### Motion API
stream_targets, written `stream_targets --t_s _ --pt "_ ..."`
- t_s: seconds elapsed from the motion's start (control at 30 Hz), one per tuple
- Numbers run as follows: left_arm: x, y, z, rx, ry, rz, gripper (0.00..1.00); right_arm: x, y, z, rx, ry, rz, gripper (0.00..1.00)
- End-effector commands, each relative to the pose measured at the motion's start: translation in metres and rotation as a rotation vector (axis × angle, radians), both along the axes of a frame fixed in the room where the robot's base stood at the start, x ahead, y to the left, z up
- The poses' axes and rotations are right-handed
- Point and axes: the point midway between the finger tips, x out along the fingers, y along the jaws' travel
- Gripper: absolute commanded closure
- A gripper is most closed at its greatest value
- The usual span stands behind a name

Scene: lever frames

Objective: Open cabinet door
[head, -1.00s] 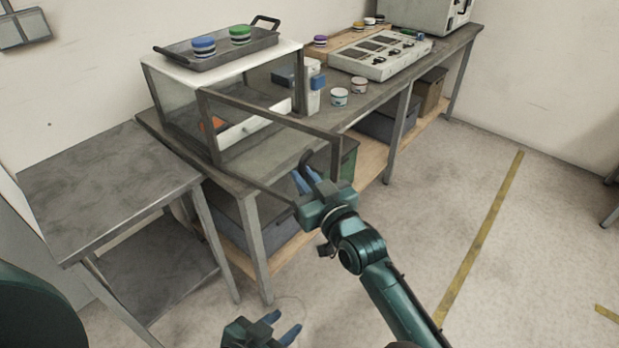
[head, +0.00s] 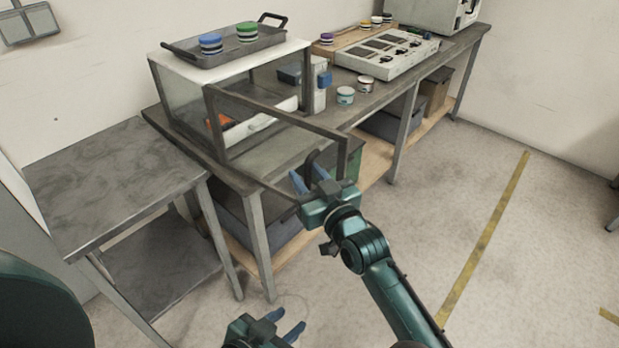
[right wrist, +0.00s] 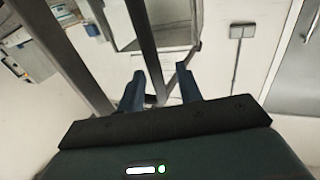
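The cabinet (head: 186,100) is a glass-sided box with a white top, on the bench. Its dark-framed glass door (head: 285,118) stands swung open, out over the bench front. A dark curved handle (head: 313,158) is near the door's free edge. My right gripper (head: 309,180) is at this handle with its blue fingers spread. In the right wrist view, the open fingers (right wrist: 160,90) have dark bars between and behind them; I cannot tell whether they touch. My left gripper (head: 283,324) is open and empty, low over the floor.
A tray (head: 186,57) with a blue and a green striped round item stands on the cabinet. A grey side table (head: 100,180) is at the left. White cups (head: 345,95) and a control panel (head: 385,55) are farther along the bench. The floor at right is clear.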

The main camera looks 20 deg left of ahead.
Motion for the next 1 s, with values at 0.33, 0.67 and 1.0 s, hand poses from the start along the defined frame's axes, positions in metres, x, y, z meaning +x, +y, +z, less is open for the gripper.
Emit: stream_targets --t_s 0.33,0.67,1.0 --pt "0.000 0.000 0.000 0.001 0.001 -0.001 0.65 -0.027 -0.029 -0.002 -0.002 0.001 -0.002 0.65" --pt "0.000 0.000 -0.003 0.002 0.000 -0.002 0.65 -0.076 -0.076 -0.001 -0.002 0.001 0.000 0.65" --pt "0.001 -0.001 -0.001 -0.001 -0.007 -0.005 0.65 -0.093 -0.093 0.000 -0.001 -0.001 0.001 0.65"
